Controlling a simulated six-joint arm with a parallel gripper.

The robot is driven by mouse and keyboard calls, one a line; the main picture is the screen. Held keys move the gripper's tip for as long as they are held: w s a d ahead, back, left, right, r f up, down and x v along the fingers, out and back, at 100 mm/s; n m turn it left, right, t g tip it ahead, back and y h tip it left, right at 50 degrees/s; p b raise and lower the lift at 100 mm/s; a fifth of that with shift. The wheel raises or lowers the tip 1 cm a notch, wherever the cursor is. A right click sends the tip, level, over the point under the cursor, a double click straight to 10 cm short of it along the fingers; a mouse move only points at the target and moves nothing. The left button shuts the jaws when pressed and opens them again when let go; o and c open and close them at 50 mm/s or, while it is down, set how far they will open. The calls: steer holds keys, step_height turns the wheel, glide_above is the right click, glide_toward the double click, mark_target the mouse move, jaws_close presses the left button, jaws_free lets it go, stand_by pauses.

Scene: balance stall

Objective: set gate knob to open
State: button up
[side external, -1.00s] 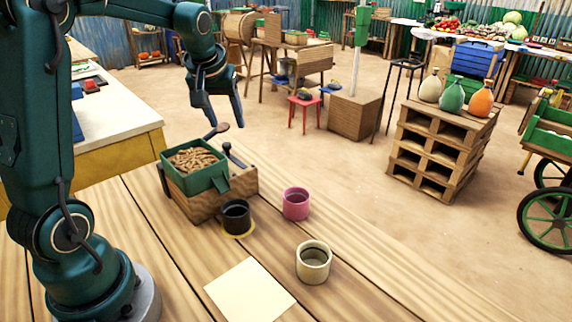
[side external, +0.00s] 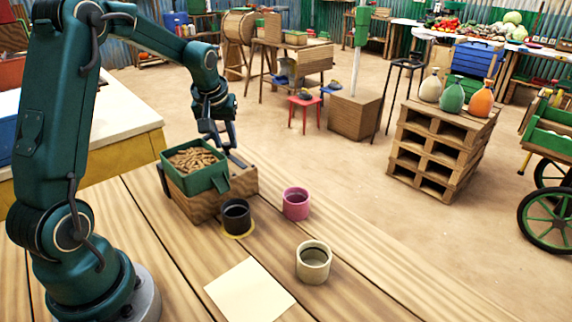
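A green hopper (side external: 208,180) filled with brown pellets (side external: 193,159) sits on a wooden box (side external: 205,207) on the plank table. A dark lever arm stands at the box's back right, partly hidden behind my gripper. My gripper (side external: 224,146) points down at the back of the hopper, where the brown knob was visible earlier; the knob is now hidden by the fingers. I cannot tell whether the fingers are closed on it. A black cup (side external: 236,217) stands on a yellow disc (side external: 240,236) below the hopper's spout (side external: 222,187).
A pink cup (side external: 296,204) and a cream cup (side external: 313,262) stand to the right on the table. A pale sheet (side external: 249,291) lies in front. Another dark lever shows at the box's left side. The right part of the table is clear.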

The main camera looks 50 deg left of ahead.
jaws_close()
